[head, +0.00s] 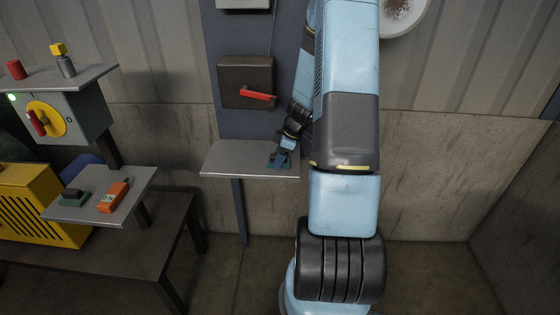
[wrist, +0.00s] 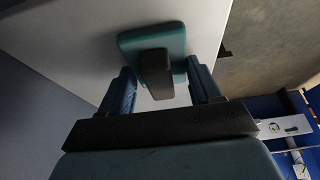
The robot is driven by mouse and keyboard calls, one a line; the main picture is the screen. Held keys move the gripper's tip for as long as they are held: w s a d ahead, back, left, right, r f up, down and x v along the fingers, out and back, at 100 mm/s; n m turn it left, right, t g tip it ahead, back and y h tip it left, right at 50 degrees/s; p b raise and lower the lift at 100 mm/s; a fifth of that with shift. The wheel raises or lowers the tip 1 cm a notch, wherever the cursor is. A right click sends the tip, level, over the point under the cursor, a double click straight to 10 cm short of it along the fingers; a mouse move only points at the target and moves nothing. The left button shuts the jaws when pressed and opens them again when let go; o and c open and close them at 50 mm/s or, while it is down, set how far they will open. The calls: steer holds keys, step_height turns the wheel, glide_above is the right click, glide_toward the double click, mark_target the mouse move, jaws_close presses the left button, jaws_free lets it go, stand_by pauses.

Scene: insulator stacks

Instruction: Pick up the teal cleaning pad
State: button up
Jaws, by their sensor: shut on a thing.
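The teal cleaning pad (wrist: 127,43) shows in the wrist view as a flat teal block with a dark raised handle (wrist: 155,73). The handle lies between the two blue fingers of my gripper (wrist: 160,88), which is shut on it. In the head view the pad (head: 272,163) is a small teal patch at the right part of the grey shelf (head: 228,158), with my gripper (head: 281,160) over it. My gripper hides much of the pad there. I cannot tell whether the pad touches the shelf.
A dark box with a red handle (head: 258,96) is on the panel above the shelf. At left, a smaller shelf (head: 88,212) holds a green block with a dark top (head: 73,198) and an orange device (head: 114,196). The shelf's left part is bare.

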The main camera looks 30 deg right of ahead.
steer(key=shift+r, duration=0.1)
steer(key=shift+r, duration=0.3)
step_height(320, 180, up, 2)
steer(key=shift+r, duration=0.1)
steer(key=s+a+r, duration=0.1)
steer(key=s+r, duration=0.9)
steer(key=s, duration=0.4)
